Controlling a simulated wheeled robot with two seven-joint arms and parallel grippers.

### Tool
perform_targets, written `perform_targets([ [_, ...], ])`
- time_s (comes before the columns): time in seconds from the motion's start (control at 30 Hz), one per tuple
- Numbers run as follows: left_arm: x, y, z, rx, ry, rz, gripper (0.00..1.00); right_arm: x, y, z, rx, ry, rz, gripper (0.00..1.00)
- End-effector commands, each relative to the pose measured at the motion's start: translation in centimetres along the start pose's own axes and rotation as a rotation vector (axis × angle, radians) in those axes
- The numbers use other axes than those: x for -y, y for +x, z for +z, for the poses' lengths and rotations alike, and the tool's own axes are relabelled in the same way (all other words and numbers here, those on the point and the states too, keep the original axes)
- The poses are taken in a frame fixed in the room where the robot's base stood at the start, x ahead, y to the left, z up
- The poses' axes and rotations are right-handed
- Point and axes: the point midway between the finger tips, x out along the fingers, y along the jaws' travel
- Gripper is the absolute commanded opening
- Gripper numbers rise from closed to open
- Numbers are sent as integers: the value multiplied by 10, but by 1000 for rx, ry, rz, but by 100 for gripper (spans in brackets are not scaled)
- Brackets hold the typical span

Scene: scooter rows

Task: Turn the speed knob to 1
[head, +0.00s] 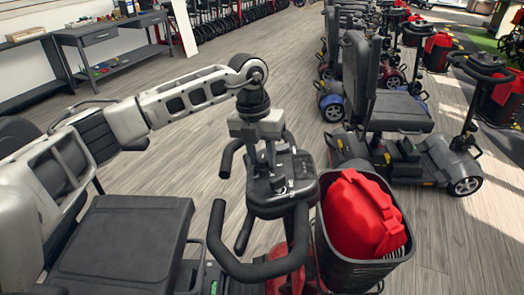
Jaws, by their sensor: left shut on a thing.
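My left arm reaches in from the left, and its gripper (262,155) points down over the scooter's control console (278,190). The fingers are shut at the upper part of the console, on the speed knob. The knob itself is hidden by the fingers, so its setting cannot be read. The console is dark with small light markings and sits between the black handlebars (258,268). My right gripper is not in view.
A black basket (335,262) with a red bag (362,215) is beside the console on the right. A black seat (122,240) is at lower left. More scooters (405,140) stand at right. Grey workbenches (110,35) are at back left. Wooden floor between is clear.

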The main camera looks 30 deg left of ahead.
Motion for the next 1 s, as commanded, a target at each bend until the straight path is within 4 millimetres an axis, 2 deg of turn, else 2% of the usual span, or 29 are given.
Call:
perform_targets([
  [0.5, -1, -4, 1, 3, -448, -22, 6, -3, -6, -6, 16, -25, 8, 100],
  [0.7, -1, -3, 1, 3, -556, -26, 6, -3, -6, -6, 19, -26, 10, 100],
  [1.0, -1, -2, 1, 4, -628, -30, 6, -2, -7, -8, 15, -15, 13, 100],
])
